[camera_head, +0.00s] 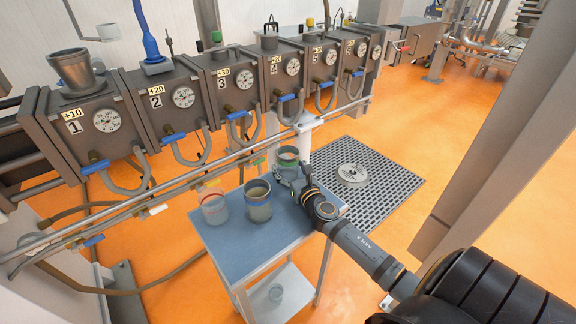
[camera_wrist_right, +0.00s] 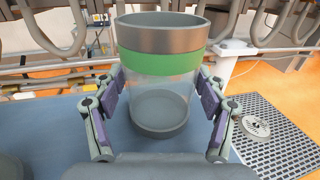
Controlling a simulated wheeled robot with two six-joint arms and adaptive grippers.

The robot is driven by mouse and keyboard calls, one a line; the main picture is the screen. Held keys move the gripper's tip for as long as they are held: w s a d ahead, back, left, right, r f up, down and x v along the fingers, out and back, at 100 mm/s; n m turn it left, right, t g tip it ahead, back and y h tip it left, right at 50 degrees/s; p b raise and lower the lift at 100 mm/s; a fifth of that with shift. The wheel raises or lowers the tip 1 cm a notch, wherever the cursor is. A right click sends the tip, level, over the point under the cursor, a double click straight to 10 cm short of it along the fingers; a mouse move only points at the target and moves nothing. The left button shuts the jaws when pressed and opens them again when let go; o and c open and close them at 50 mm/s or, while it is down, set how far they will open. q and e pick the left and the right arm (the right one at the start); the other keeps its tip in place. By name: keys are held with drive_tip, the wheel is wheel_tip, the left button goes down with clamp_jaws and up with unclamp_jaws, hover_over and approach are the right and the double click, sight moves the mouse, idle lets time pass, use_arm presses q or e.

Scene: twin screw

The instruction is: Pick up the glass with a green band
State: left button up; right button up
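The glass with a green band (camera_head: 288,154) stands upright near the far end of the small blue-topped table (camera_head: 240,238). It fills the middle of the right wrist view (camera_wrist_right: 160,85), looks empty, and has a grey rim above the green band. My right gripper (camera_head: 293,174) has a finger on each side of this glass. In the wrist view the pads (camera_wrist_right: 161,90) lie very close to its sides; I cannot tell whether they press on it. My left gripper is out of view.
A row of numbered grey barrel units (camera_head: 235,84) with gauges, hoses and rails runs behind the table. A dark floor grate (camera_head: 385,190) with a round disc (camera_head: 352,174) lies to the right.

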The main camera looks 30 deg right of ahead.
sight(291, 161)
drive_tip(key=c, duration=1.3)
drive_tip(key=shift+o, duration=0.2)
drive_tip(key=r+p, duration=0.2)
drive_tip(key=r, duration=0.1)
drive_tip(key=r+p, duration=0.1)
drive_tip(key=shift+s+a+r, duration=0.15)
drive_tip(key=shift+a+r, duration=0.2)
drive_tip(key=shift+r, duration=0.05)
drive_tip(key=s+a+r+p, duration=0.2)
drive_tip(key=a, duration=0.1)
drive_tip(key=s+a+r+p, duration=0.1)
drive_tip(key=a+r+p, duration=0.1)
drive_tip(key=a+r, duration=0.1)
drive_tip(key=s+a+r+p, duration=0.2)
drive_tip(key=a+r, duration=0.1)
drive_tip(key=a, duration=0.2)
drive_tip(key=shift+s+a+r, duration=0.1)
drive_tip(key=shift+s+a, duration=0.15)
drive_tip(key=shift+s, duration=0.1)
drive_tip(key=shift+s+a, duration=0.15)
drive_tip(key=shift+a, duration=0.05)
